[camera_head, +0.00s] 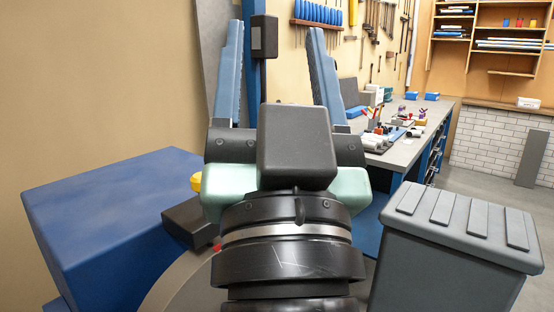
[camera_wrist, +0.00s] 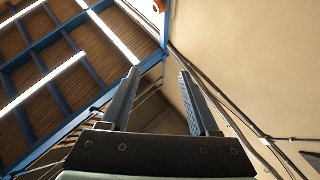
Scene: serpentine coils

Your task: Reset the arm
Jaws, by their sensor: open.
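My gripper (camera_head: 277,55) is raised close in front of the head camera, with its two blue ridged fingers pointing up. The fingers stand wide apart with nothing held between them. In the wrist view my gripper (camera_wrist: 156,92) also shows open and empty, aimed up toward the ceiling (camera_wrist: 50,100) and the top of a beige wall (camera_wrist: 240,60). Neither finger touches anything that I can see.
A blue box-shaped body (camera_head: 110,215) stands at the left and a grey ribbed-top box (camera_head: 455,240) at the right. Behind, a workbench (camera_head: 400,150) carries tools and small items. Shelves (camera_head: 490,40) hang on the back wall. Open floor (camera_head: 475,165) shows at the right.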

